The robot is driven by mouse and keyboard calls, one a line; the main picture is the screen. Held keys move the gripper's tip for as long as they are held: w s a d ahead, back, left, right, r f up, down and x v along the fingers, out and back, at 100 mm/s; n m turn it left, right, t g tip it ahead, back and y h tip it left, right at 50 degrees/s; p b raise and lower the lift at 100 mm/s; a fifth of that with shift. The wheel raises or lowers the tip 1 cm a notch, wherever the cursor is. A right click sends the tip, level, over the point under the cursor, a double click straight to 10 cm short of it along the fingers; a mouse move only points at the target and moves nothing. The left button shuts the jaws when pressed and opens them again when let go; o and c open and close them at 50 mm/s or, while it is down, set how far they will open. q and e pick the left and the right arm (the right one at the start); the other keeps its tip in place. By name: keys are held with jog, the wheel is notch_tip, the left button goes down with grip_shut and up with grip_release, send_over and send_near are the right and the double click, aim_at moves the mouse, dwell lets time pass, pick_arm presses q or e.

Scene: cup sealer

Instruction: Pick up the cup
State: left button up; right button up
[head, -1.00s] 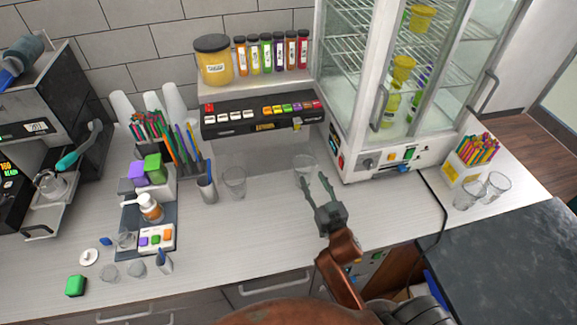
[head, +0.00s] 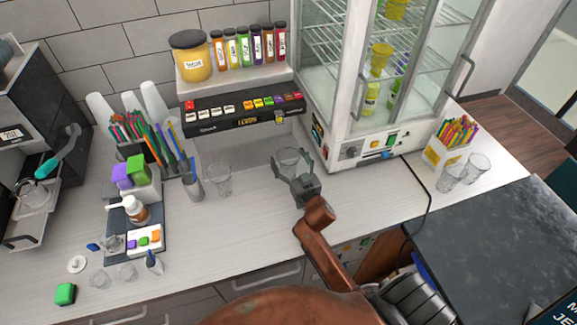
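A clear glass cup (head: 290,162) stands on the counter below the right part of the black dispenser panel. My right gripper (head: 291,163) is at this cup, with one finger on each side of it. Whether the fingers touch the cup is too small to tell. A second clear cup (head: 220,180) stands to the left, apart from the gripper. Two more clear cups (head: 464,172) stand at the right end of the counter. My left gripper is not in view.
The black dispenser panel (head: 243,112) overhangs the counter behind the cup. A glass-fronted cabinet (head: 372,152) stands close on the right. The counter front (head: 225,235) is clear.

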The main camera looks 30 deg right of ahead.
jog(key=c, duration=0.7)
jog(key=shift+c, duration=0.2)
